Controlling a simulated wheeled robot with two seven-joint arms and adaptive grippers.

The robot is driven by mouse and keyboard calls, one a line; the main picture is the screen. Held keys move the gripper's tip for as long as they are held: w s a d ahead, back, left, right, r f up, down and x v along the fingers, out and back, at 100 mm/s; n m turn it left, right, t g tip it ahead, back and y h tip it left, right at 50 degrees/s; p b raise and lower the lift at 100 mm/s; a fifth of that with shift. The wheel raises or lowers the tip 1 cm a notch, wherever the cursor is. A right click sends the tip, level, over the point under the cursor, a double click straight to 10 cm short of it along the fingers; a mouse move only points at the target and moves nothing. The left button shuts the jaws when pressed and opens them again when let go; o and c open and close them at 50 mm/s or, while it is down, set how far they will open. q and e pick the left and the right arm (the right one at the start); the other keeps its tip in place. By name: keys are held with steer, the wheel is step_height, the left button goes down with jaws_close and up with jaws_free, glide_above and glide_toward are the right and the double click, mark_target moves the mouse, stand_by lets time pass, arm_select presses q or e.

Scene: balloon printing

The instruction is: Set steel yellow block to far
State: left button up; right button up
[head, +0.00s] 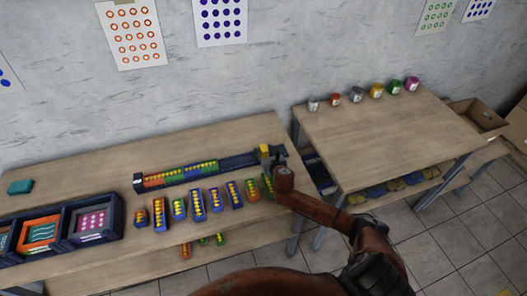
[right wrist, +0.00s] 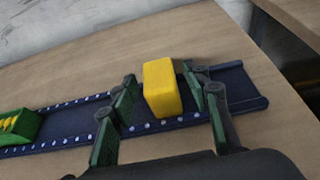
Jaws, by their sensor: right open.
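The yellow block (right wrist: 161,88) stands on the dark blue rail (right wrist: 245,90) near its right end in the right wrist view. It also shows in the head view (head: 264,150). My right gripper (right wrist: 160,105) is open, with one green-sided finger on each side of the block. The fingers look apart from the block; I cannot tell whether either touches it. In the head view my right gripper (head: 283,168) is at the rail's right end, partly hidden by its own arm. My left gripper does not show.
Colored blocks with yellow balls (head: 180,174) fill the left of the rail. Several similar blocks (head: 198,205) stand in a row in front. A dark compartment tray (head: 118,229) is at left. A second table (head: 385,140) with small paint pots (head: 376,91) stands at right.

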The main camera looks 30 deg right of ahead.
steer(key=shift+w+d+f, duration=0.15)
steer(key=shift+w+f, duration=0.05)
steer(key=shift+w, duration=0.25)
jaws_close()
stand_by(0.3)
